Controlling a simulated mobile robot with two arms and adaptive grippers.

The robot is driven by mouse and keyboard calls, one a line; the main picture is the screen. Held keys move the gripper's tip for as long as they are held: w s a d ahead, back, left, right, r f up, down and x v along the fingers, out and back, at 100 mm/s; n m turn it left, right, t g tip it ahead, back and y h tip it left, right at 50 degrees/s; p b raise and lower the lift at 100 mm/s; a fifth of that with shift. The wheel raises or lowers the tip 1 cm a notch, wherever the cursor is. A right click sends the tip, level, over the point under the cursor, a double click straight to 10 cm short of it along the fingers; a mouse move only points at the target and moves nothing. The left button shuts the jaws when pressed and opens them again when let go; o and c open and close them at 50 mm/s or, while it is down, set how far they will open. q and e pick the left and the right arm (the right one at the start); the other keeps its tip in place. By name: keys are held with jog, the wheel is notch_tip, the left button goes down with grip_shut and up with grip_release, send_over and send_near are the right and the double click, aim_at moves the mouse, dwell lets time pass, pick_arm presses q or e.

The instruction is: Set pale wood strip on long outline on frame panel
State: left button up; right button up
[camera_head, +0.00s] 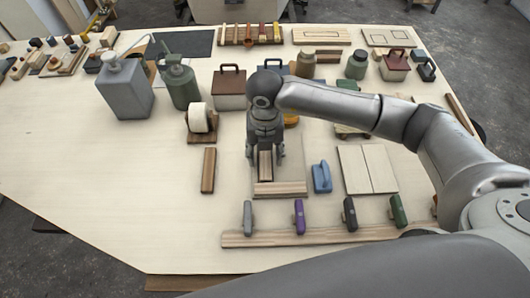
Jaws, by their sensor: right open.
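My right gripper (265,157) is open and points down, its fingers on either side of a narrow wood strip (265,168). The strip looks pale on top and lies over a small board (280,189) with a browner front edge. Whether the fingers touch the strip cannot be told. Two panels with dark outlines lie at the back right: one (389,37) with separate rectangles, and one (320,35) with long lines. Which is the frame panel is unclear. My left gripper is not in view.
A brown wood block (208,170) and a tape roll (198,118) lie left of the gripper, a blue tool (321,177) to its right. Several clamps stand along a long front strip (300,238). Bottles (125,88) stand back left.

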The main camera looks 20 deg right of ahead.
notch_tip(320, 180, up, 11)
jog(key=shift+r, duration=0.15)
jog(key=shift+s, duration=0.1)
dwell(0.6)
